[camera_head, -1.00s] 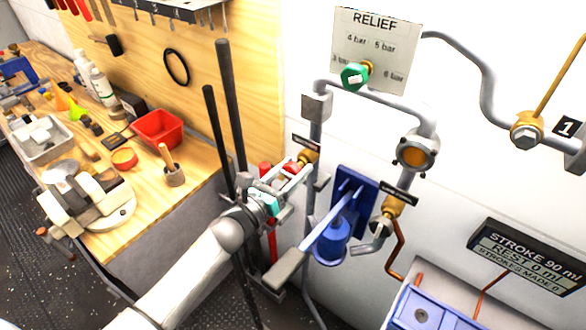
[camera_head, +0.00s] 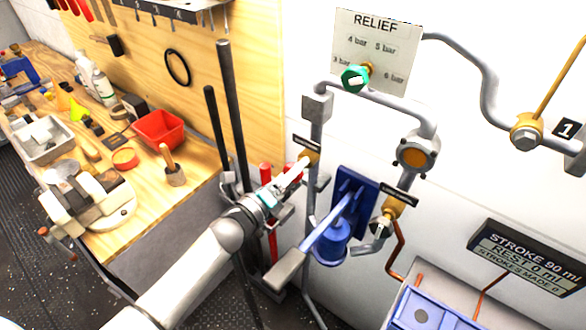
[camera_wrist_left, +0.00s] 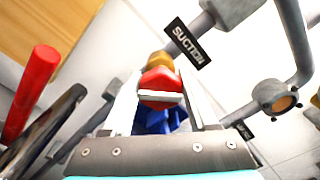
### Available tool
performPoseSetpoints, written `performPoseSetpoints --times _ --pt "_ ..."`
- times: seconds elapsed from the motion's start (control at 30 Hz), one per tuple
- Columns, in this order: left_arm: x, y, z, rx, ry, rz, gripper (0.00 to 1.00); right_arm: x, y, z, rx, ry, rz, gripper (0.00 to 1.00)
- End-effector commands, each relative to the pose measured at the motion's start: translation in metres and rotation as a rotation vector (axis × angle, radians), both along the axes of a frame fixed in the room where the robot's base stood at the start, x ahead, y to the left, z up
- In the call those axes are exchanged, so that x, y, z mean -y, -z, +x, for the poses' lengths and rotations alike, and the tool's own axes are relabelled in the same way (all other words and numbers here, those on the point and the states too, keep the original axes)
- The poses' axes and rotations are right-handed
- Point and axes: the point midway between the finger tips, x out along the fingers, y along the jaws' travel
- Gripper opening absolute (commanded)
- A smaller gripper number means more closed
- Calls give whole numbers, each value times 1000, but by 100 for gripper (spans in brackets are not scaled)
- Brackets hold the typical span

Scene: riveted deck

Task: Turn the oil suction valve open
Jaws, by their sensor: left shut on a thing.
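The suction valve shows in the left wrist view as a red handle (camera_wrist_left: 160,88) with a white stripe, in front of a brass body (camera_wrist_left: 158,60). The SUCTION label (camera_wrist_left: 187,43) is beside it. In the head view the brass body (camera_head: 309,157) shows on the vertical grey pipe, and the handle is mostly hidden behind my fingers. My left gripper (camera_head: 294,172) reaches in from the lower left and is shut on the red handle, with one finger on each side of it (camera_wrist_left: 160,102). My right gripper is in neither view.
A blue hand pump (camera_head: 332,243) with a long lever (camera_head: 325,228) stands just right of my gripper. Dark upright bars (camera_head: 230,110) and a red bar (camera_head: 268,240) stand close by my arm. A workbench (camera_head: 200,185) with tools is at the left.

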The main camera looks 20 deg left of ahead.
Motion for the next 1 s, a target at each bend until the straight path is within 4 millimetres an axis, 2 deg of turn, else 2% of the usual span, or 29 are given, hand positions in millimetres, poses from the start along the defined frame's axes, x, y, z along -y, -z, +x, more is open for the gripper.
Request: performPoseSetpoints --times 0.6,1.0 --pt "-1 2 0 -197 0 -540 3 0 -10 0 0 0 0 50" --pt "-1 3 0 -279 1 -766 3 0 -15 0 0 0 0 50"
